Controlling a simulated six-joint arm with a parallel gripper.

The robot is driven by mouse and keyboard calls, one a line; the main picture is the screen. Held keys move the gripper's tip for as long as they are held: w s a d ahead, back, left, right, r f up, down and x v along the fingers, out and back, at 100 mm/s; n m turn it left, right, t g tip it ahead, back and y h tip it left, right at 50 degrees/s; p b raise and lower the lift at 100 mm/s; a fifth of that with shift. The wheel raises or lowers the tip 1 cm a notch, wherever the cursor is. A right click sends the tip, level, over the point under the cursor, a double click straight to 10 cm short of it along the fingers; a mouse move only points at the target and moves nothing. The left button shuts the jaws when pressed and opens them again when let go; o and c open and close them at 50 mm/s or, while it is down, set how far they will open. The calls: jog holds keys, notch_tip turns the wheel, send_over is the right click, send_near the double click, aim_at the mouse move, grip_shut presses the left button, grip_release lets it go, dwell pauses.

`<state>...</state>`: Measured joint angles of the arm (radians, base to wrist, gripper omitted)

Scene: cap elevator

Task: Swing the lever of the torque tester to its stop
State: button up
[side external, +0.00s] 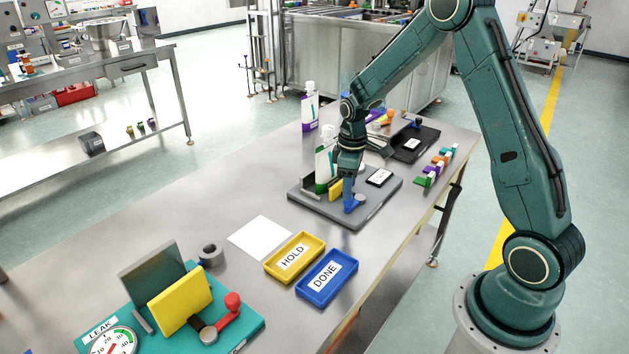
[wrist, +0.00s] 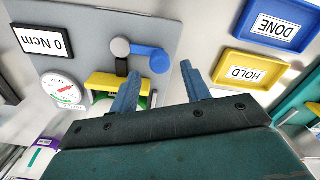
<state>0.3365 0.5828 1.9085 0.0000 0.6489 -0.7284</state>
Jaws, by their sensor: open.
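The torque tester is a grey plate (side external: 361,215) with a display (wrist: 31,39) reading 0 Ncm, a dial (wrist: 66,90) and a yellow jaw (wrist: 118,83). Its blue lever (wrist: 145,51) runs from a grey pivot (wrist: 120,47) to a round blue knob (wrist: 159,63) in the wrist view. A white and green bottle (side external: 322,165) stands upright at the tester in the side view. My gripper (wrist: 160,70) is open, its blue fingers pointing at the plate, with the knob near the gap between the tips. In the side view my gripper (side external: 350,208) hides much of the lever; contact is unclear.
Yellow HOLD tray (side external: 275,268) and blue DONE tray (side external: 312,295) lie nearer the camera. A teal leak tester (side external: 252,333) with a red lever stands at the front.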

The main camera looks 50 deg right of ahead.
jog(key=shift+f, duration=1.3)
grip_shut()
